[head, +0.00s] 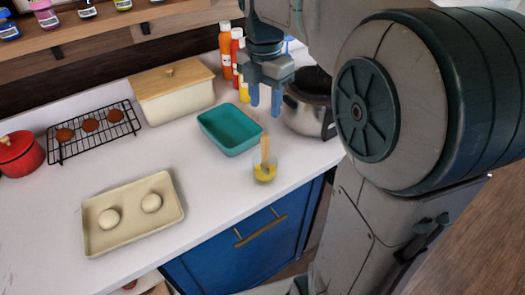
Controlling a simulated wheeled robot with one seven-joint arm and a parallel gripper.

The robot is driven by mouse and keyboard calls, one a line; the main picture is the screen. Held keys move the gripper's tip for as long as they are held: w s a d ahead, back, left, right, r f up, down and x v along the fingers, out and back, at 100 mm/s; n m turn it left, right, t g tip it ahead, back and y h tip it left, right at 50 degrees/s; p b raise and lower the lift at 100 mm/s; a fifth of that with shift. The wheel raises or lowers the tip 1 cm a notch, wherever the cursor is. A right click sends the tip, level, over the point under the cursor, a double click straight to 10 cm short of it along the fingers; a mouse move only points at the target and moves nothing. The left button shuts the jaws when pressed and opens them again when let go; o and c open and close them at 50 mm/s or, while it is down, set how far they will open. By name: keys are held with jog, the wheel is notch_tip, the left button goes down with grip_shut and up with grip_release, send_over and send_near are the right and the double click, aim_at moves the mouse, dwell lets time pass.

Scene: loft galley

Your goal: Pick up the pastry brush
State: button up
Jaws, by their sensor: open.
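The pastry brush (265,150) stands upright in a small clear glass (264,174) with yellow liquid, near the front edge of the counter. Only its light wooden handle shows clearly; its lower end is in the glass. My gripper (265,105) is open and empty, pointing down. In the head view its fingers are above the brush handle, apart from it.
A teal dish (228,131) is just left of the glass. A steel pot (303,112) is at right, with bottles (225,50) behind. A tray with two dough balls (95,235), a cooling rack (62,152), a bread box (175,98) and a red pot (20,156) are left.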

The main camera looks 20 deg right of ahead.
notch_tip(320, 180, down, 8)
jog(key=shift+s, duration=0.1)
send_over(265, 167)
jog(key=shift+w+d+f+p, duration=0.1)
jog(key=shift+w+f+p, duration=0.1)
jog(key=shift+f, duration=1.15)
jog(key=shift+w+d+f+p, duration=0.1)
jog(key=shift+w+f+p, duration=0.1)
jog(key=shift+f, duration=1.1)
grip_shut()
